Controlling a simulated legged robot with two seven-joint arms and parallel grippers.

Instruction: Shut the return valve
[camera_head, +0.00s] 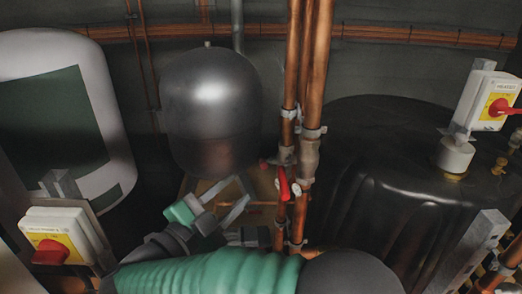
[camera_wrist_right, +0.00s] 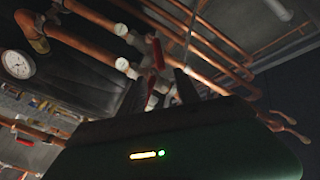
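Red-handled valves sit on the vertical copper pipes in the middle of the head view. One red lever (camera_head: 283,184) hangs on the front of the pipes, and a smaller red part (camera_head: 263,165) shows just left of it. I cannot tell which is the return valve. My right gripper (camera_head: 239,190) is left of the red lever, apart from it, its two grey fingers spread and empty. In the right wrist view a red handle (camera_wrist_right: 157,54) shows beyond the gap between the dark fingers (camera_wrist_right: 160,92). My left gripper is not in view.
A grey rounded tank (camera_head: 210,105) stands behind my right gripper. A large black cylinder (camera_head: 385,150) is right of the pipes. Switch boxes with red knobs stand at left (camera_head: 58,240) and right (camera_head: 485,100). A round gauge (camera_wrist_right: 18,64) shows in the wrist view.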

